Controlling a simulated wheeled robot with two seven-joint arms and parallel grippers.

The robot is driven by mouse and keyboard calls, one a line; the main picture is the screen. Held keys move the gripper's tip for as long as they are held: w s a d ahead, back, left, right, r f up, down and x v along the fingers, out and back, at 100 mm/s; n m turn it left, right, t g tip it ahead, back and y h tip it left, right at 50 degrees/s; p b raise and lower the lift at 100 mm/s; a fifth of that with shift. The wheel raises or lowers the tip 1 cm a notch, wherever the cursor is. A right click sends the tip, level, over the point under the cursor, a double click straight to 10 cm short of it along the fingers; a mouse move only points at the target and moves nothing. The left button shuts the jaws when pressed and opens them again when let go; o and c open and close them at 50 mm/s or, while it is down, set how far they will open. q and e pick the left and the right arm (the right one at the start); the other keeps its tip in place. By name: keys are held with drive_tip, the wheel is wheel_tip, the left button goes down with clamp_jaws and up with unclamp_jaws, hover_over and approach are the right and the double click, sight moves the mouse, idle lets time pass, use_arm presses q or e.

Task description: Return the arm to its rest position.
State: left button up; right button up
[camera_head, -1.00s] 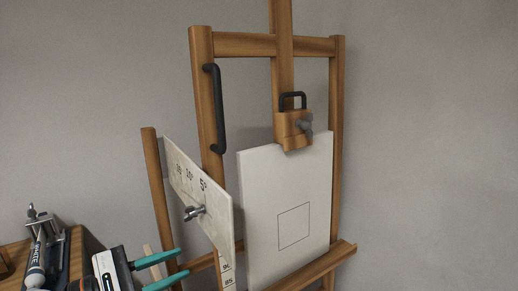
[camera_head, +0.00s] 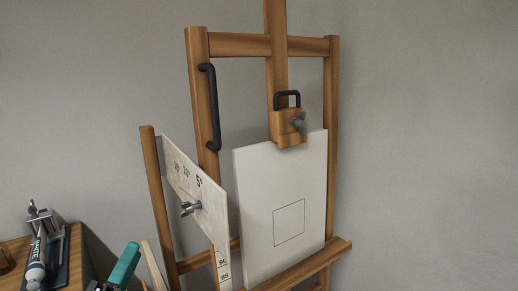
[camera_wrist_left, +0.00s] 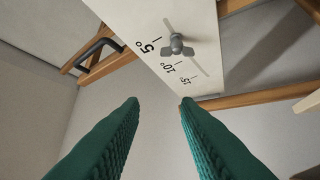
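My left gripper (camera_head: 122,268) shows at the bottom of the head view, with one teal finger clearly visible. In the left wrist view its two teal fingers (camera_wrist_left: 160,102) stand apart with nothing between them. It is to the left of the easel and apart from it. The angle plate (camera_head: 196,190), white with degree marks and a wing nut, is on the easel's left side. It also shows above the fingers in the left wrist view (camera_wrist_left: 150,15). My right gripper is in neither view.
A wooden easel (camera_head: 333,100) holds a white canvas (camera_head: 255,225) with a drawn square. A clamp block (camera_head: 288,128) with a black handle sits at the canvas top. A black handle (camera_head: 212,105) is on the left post. A white paint tube (camera_head: 37,262) lies at lower left. The right side is clear.

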use_arm(q)
drive_tip(key=s+a+f+n+g+y, duration=0.2)
drive_tip(key=s+f+n+g+y, duration=0.15)
drive_tip(key=f+n, duration=0.5)
drive_tip(key=s+a+f+n+g+y, duration=0.2)
drive_tip(key=f+n+g+y, duration=0.25)
drive_tip(key=f+n, duration=0.35)
drive_tip(key=s+d+f+n+g+h, duration=0.25)
drive_tip(key=s+f+g, duration=0.25)
drive_tip(key=s+f, duration=0.25)
drive_tip(key=s+d+f+n+g+h, duration=0.25)
drive_tip(key=s+d+f+g, duration=0.2)
drive_tip(key=s+f, duration=0.3)
wheel_tip(320, 180, down, 22)
drive_tip(key=s+g+p, duration=0.1)
drive_tip(key=g+p, duration=0.1)
drive_tip(key=s+a+f, duration=0.1)
drive_tip(key=s+f, duration=0.7)
drive_tip(key=s+a+f+g, duration=0.1)
drive_tip(key=s+a+f, duration=0.1)
drive_tip(key=s+f, duration=0.6)
drive_tip(key=shift+s+a+y+p, duration=0.25)
drive_tip(key=shift+s+y+p, duration=0.2)
drive_tip(key=shift+s, duration=0.15)
